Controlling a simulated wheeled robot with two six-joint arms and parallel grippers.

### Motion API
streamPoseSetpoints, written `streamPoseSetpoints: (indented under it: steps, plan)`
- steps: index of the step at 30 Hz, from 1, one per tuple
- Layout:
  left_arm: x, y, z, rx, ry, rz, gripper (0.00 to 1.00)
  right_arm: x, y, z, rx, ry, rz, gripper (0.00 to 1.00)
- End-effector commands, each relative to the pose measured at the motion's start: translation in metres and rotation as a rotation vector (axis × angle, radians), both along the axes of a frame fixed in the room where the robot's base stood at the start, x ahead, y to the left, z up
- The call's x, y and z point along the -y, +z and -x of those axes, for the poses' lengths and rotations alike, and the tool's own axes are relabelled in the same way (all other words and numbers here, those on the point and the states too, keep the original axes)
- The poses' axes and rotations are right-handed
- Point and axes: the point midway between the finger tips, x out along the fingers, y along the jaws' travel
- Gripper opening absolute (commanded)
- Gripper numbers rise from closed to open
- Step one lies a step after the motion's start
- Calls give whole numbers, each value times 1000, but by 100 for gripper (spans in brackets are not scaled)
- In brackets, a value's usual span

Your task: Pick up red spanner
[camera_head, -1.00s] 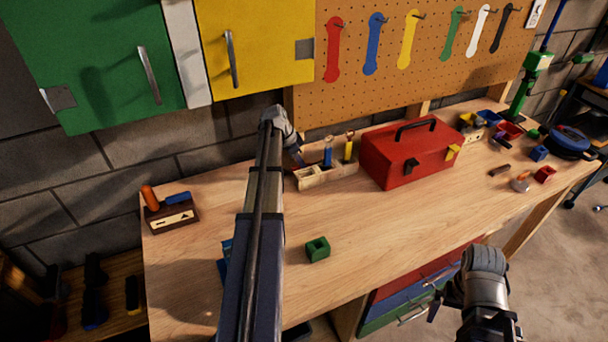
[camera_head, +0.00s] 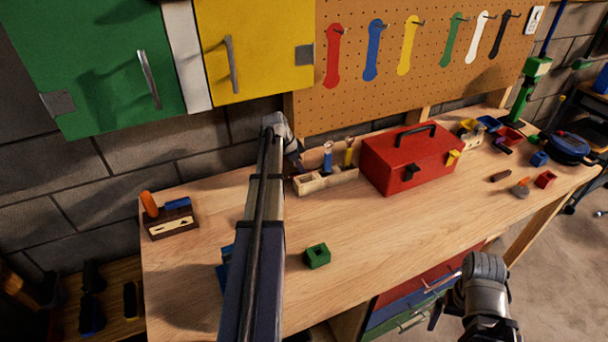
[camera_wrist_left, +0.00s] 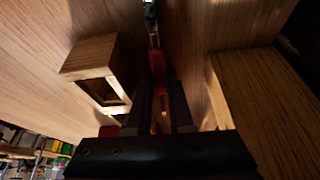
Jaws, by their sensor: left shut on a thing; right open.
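My left gripper (camera_head: 297,160) is at the left end of a wooden holder (camera_head: 328,181) on the workbench. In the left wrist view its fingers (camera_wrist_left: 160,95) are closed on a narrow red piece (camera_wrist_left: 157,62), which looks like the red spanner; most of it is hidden. A blue-handled tool (camera_head: 328,157) and a yellow-handled tool (camera_head: 349,154) stand upright in the holder, to the right of the gripper. A red spanner shape (camera_head: 333,57) is on the pegboard. My right gripper (camera_head: 440,308) is open and empty at the bench's front edge.
A red toolbox (camera_head: 408,165) stands right of the holder. A green block (camera_head: 317,256) lies in front. A wooden block with an orange handle (camera_head: 150,204) is at the left. Cabinets (camera_head: 255,60) hang above the left arm.

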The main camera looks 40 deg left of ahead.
Motion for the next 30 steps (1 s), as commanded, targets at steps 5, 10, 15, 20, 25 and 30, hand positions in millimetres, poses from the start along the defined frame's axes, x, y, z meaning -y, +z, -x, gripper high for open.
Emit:
streamPoseSetpoints:
  steps: [5,10,15,20,25,30]
  plan:
    - [0,0,0,0,0,0,0,0,0,0,0,0,0,100]
    - [-1,5,2,0,1,0,0,0,5,0,0,0,0,100]
    - [-2,20,4,0,0,0,0,0,20,0,0,0,0,100]
    - [-2,41,4,0,0,0,0,0,41,0,0,0,0,100]
    - [-2,63,4,0,0,0,0,0,63,0,0,0,0,100]
    - [-6,72,13,-1,3,0,0,0,72,0,0,1,0,100]
